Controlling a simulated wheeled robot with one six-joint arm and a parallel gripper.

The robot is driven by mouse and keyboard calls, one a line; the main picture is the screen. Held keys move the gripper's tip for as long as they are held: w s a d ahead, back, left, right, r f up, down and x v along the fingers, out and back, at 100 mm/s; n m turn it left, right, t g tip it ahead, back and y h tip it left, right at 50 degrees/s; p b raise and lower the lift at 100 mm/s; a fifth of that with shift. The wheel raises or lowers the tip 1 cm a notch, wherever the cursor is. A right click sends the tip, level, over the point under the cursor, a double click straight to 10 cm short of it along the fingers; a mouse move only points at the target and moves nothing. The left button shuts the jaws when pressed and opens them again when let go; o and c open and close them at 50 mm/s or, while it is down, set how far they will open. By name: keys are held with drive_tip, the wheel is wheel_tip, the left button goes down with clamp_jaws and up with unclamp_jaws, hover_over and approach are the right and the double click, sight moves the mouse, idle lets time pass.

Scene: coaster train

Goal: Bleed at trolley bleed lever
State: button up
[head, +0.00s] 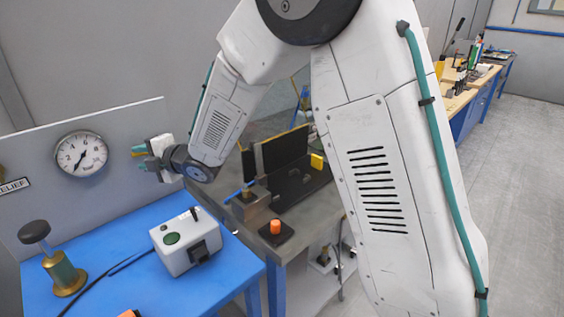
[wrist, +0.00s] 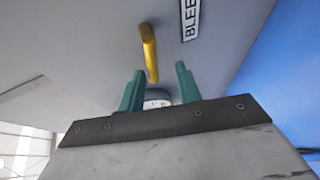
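The bleed lever is a yellow bar (wrist: 150,52) on the grey panel, beside a label (wrist: 189,18) whose visible letters read "BLEE". In the wrist view its lower end appears between the tips of my gripper's two teal fingers (wrist: 160,78). The fingers are apart, and I cannot tell whether either touches the lever. In the head view my gripper (head: 138,150) is close to the panel, right of the gauge, with a bit of yellow at its fingers. The gripper body and arm hide most of the lever there.
A round pressure gauge (head: 81,154) and a label ending "ELIEF" are on the panel (head: 115,125). Below, the blue bench (head: 125,292) holds a brass valve with a black knob (head: 62,272) and a grey box with a green button (head: 186,242). A dark workbench stands to the right.

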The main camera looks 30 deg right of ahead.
drive_tip(key=s+d+r+m+h, duration=0.2)
drive_tip(key=s+d+m+h, duration=0.3)
drive_tip(key=d, duration=0.4)
drive_tip(key=s+d+r+m+h, duration=0.25)
drive_tip(key=s+d+m, duration=0.3)
drive_tip(key=d, duration=0.35)
drive_tip(key=s+d+m+g+h, duration=0.3)
drive_tip(key=s+d+m+g, duration=0.2)
drive_tip(key=s, duration=1)
drive_tip(key=shift+s+d+r+m, duration=0.15)
drive_tip(key=shift+d+m, duration=1.2)
drive_tip(key=shift+d, duration=0.2)
drive_tip(key=shift+a, duration=0.1)
drive_tip(key=shift+c, duration=1.4)
